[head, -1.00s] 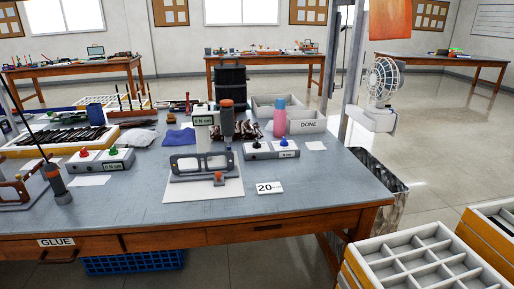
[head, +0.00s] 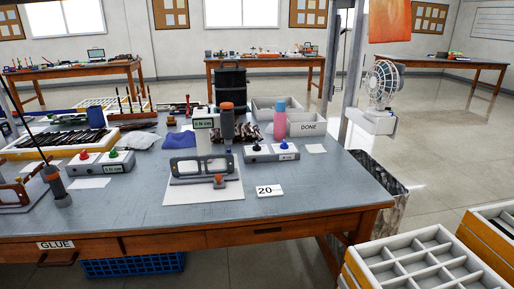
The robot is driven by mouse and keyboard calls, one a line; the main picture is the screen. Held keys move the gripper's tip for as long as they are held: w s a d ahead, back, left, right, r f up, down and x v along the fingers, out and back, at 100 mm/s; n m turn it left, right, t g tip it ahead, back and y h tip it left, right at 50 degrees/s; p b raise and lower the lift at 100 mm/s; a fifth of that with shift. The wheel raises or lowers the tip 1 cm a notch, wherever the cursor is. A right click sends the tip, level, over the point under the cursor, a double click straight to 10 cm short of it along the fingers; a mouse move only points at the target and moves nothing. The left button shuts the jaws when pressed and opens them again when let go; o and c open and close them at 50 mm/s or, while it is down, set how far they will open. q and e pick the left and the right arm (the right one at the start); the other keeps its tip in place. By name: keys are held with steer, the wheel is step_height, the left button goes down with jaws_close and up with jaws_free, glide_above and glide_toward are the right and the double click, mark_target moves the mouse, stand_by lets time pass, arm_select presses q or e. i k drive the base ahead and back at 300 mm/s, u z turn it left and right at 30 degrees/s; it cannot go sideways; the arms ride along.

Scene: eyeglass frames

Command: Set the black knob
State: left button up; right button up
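Another grey box (head: 100,163) on the left has a red knob (head: 84,155), a green knob (head: 112,153) and a display. A grey eyeglass frame sits in a fixture (head: 203,170) on a white sheet between the boxes. Neither of my grippers is in view.
A grey upright tool with an orange top (head: 226,122) stands behind the fixture, and a similar one (head: 56,186) at left. A DONE bin (head: 306,129) and a pink-and-blue bottle (head: 280,120) stand behind the right box. The table front (head: 330,198) right of the "20" card (head: 269,191) is clear.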

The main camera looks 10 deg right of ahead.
mark_target(256, 148)
steer(key=u, duration=0.25)
steer(key=i, duration=0.85)
steer(key=u, duration=0.2)
